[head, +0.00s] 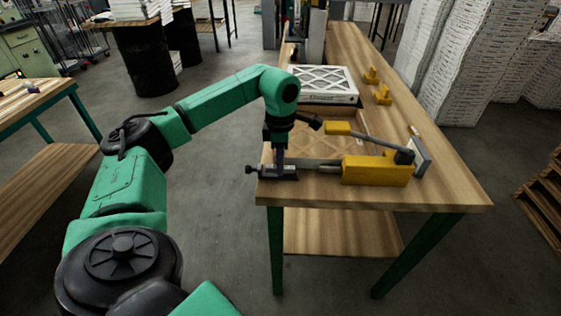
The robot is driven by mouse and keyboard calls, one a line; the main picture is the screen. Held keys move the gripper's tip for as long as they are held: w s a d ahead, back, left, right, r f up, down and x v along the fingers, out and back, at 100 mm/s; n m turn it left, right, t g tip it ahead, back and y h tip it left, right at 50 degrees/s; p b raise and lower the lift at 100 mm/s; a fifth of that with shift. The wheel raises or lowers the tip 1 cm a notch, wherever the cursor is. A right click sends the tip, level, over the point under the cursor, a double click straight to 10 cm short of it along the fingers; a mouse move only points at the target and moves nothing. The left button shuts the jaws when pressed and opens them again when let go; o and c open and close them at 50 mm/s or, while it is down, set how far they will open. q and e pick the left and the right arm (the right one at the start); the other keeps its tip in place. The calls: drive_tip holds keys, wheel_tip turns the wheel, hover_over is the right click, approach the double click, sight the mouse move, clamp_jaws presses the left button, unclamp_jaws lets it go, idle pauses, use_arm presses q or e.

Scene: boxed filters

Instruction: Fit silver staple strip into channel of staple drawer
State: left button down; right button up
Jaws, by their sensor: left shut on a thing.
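The yellow stapler (376,170) lies near the front edge of the table, its long handle raised above the body. Its grey staple drawer (328,168) sticks out to the left, with a dark end and round knob (251,170) at the table's front left corner. My left gripper (280,164) points down over the outer part of this drawer. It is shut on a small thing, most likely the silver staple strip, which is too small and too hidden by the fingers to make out. Whether it touches the channel I cannot tell. My right gripper is not in view.
A white-framed boxed filter (325,100) lies behind the stapler on the wooden table (440,185). Small yellow clamps (382,95) stand along the table's right side. A grey plate stands at the stapler's right end. Stacks of white filters (470,60) rise beyond the table.

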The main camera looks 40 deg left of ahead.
use_arm(q)
drive_tip(key=shift+f+b, duration=0.3)
drive_tip(key=shift+f, duration=0.3)
idle(0.4)
drive_tip(key=c, duration=1.1)
unclamp_jaws()
drive_tip(key=shift+r, duration=0.1)
wheel_tip(320, 180, up, 4)
drive_tip(key=p, duration=0.4)
drive_tip(key=shift+r, duration=0.2)
drive_tip(key=o, duration=0.6)
drive_tip(key=shift+c, duration=0.2)
